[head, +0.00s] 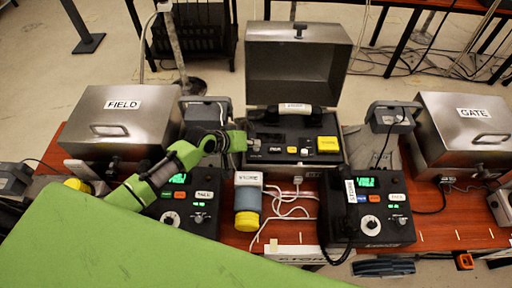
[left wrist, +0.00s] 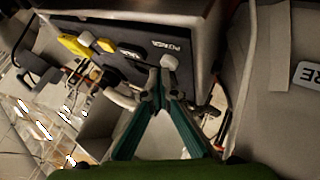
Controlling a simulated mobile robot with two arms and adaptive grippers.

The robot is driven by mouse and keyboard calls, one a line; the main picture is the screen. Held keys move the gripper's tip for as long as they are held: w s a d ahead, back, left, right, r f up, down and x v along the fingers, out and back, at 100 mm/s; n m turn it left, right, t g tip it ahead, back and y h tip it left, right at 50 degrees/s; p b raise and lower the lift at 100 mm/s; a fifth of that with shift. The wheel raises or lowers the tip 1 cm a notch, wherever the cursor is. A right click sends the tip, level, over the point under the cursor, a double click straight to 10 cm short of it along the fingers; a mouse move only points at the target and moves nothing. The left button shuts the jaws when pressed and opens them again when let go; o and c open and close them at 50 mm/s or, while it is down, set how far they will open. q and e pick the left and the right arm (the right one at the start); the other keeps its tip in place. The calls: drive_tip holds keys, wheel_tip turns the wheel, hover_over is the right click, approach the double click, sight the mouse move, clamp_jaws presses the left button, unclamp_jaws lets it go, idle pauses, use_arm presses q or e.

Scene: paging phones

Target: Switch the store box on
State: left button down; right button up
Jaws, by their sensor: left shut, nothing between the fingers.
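The store box (head: 336,165) stands at the back middle with its metal lid raised. A handset labelled STORE (head: 294,108) lies across the back of its dark panel. The panel also shows in the left wrist view (left wrist: 108,62), with yellow pieces and a pale knob (left wrist: 170,62) beside a label that seems to read POWER. My left gripper (head: 248,142) is at the panel's left side. Its fingers (left wrist: 155,84) are shut and empty, with the tips just below the knob in that view; I cannot tell whether they touch it. My right gripper is not in view.
Shut metal boxes labelled FIELD (head: 125,108) and GATE (head: 470,115) stand left and right. Two black desk phones (head: 185,205) (head: 375,222) with green displays stand in front.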

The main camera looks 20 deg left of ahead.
sight(254, 149)
use_arm(q)
drive_tip(key=shift+f, duration=0.3)
drive_tip(key=shift+r+p, duration=0.45)
drive_tip(key=shift+p, duration=0.1)
wheel_tip(254, 149, up, 6)
drive_tip(key=p, duration=0.6)
idle(0.5)
